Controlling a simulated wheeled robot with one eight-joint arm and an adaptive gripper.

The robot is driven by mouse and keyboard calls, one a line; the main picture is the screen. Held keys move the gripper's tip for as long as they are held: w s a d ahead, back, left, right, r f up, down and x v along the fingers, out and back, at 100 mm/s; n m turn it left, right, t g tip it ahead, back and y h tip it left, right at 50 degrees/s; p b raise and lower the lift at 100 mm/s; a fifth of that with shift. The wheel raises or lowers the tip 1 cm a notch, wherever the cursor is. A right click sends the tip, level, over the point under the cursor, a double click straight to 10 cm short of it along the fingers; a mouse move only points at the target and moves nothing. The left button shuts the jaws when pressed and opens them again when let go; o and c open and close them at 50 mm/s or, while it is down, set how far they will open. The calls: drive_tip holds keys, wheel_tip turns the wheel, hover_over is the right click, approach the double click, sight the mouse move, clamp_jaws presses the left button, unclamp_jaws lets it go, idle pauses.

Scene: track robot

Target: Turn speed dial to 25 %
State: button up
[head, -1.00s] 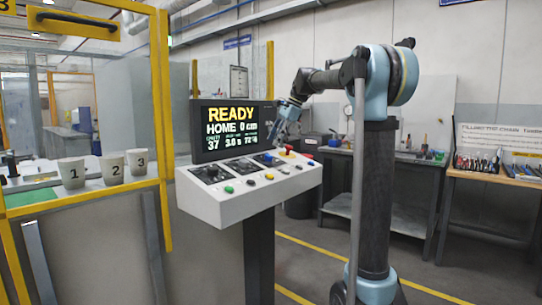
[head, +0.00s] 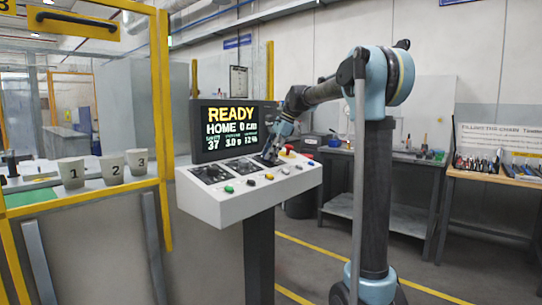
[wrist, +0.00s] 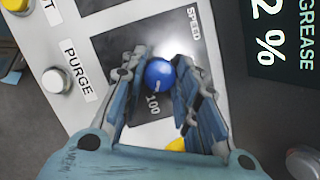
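The speed dial is a round blue knob (wrist: 159,74) with a small white mark, on a dark plate under the label SPEED in the wrist view; "100" is printed beside it. My gripper (wrist: 154,82) has its two fingers on either side of the knob, with a visible gap at each side. It is open and holds nothing. In the head view my gripper (head: 269,157) reaches down to the right part of the sloping white control panel (head: 225,206) and covers the blue knob.
The screen (head: 232,128) above the panel reads READY, HOME 0 cm. The PURGE button (wrist: 55,80) and other coloured buttons sit close to the dial. Cups (head: 71,172) numbered 1 to 3 stand at the left by the yellow frame (head: 162,100).

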drive_tip(key=shift+c, duration=0.8)
drive_tip(key=n+g, duration=0.1)
drive_tip(key=n, duration=0.4)
drive_tip(key=shift+w+a+h, duration=0.1)
drive_tip(key=shift+w+h, duration=0.05)
drive_tip(key=shift+h, duration=0.25)
drive_tip(key=n, duration=0.3)
drive_tip(key=n+h, duration=0.1)
drive_tip(key=n, duration=0.2)
drive_tip(key=shift+n+g+h, duration=0.3)
drive_tip(key=shift+n+g, duration=0.1)
drive_tip(key=n, duration=0.3)
drive_tip(key=n+h, duration=0.1)
drive_tip(key=n, duration=0.2)
drive_tip(key=shift+a+h, duration=0.1)
drive_tip(key=shift+h, duration=0.2)
drive_tip(key=n+t+h, duration=0.1)
drive_tip(key=n, duration=0.4)
drive_tip(key=shift+n, duration=0.4)
